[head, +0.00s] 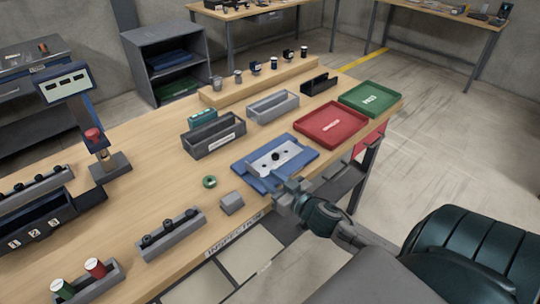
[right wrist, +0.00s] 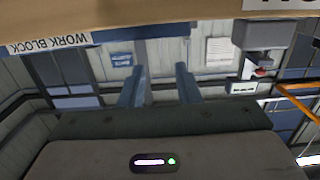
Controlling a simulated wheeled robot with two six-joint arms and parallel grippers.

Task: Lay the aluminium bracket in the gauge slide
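A silver plate (head: 266,163) with holes and a black knob lies on a blue base (head: 300,146) near the table's front edge; it looks like the aluminium bracket. At the left stands a gauge post with a display (head: 63,84), a red part (head: 93,135) and a dark grey base (head: 113,168); I cannot tell which part is the slide. My right gripper (head: 285,190) is at the blue base's front corner. In the right wrist view its two fingers (right wrist: 161,85) are apart, with nothing visible between them. My left gripper is out of view.
A grey block (head: 232,203) and a green ring (head: 209,182) lie left of the blue base. Behind stand a dark bin (head: 214,140) and a grey bin (head: 272,108). Red (head: 331,124) and green (head: 370,98) trays are at the right. The table's middle left is clear.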

